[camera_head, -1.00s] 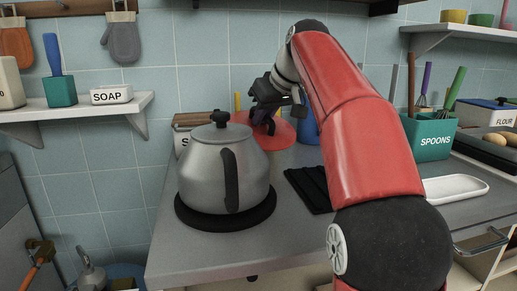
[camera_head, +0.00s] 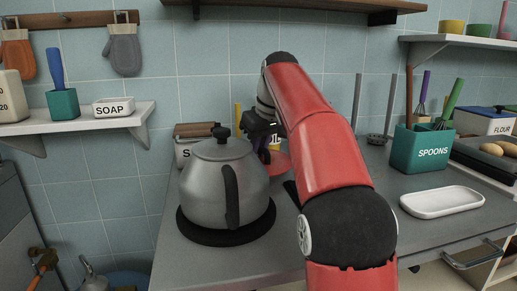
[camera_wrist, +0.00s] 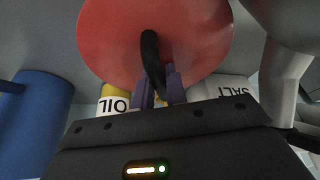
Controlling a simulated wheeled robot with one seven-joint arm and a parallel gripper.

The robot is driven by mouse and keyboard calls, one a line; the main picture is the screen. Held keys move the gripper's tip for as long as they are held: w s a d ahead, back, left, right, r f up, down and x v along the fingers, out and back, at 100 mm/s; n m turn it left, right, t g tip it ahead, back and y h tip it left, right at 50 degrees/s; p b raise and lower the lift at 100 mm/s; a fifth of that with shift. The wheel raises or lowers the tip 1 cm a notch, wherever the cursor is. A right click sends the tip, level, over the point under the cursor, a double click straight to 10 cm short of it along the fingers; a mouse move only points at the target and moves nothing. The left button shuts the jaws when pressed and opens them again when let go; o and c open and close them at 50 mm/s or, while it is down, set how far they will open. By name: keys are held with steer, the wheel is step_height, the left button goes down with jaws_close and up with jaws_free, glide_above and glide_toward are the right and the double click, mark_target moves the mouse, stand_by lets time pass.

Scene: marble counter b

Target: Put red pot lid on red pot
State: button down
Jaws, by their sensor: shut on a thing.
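The red pot lid (camera_wrist: 150,35) fills the top of the wrist view, with its black loop handle (camera_wrist: 150,60) towards me. My gripper (camera_wrist: 157,85) is shut on this handle between its purple fingers. In the head view the lid (camera_head: 279,163) shows only in part, behind the kettle's right side, with my gripper (camera_head: 262,142) above it. My arm and the kettle hide the rest. I cannot see the red pot in either current view.
A grey kettle (camera_head: 205,185) stands on a black round mat (camera_head: 210,235), close to my gripper. Behind are a salt box (camera_head: 184,150) and an oil container (camera_head: 275,142). A blue cylinder (camera_wrist: 38,125) shows in the wrist view. A white tray (camera_head: 442,201) lies right.

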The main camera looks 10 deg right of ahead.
steer(key=shift+f, duration=0.85)
steer(key=shift+f, duration=0.1)
steer(key=c, duration=1.4)
jaws_free()
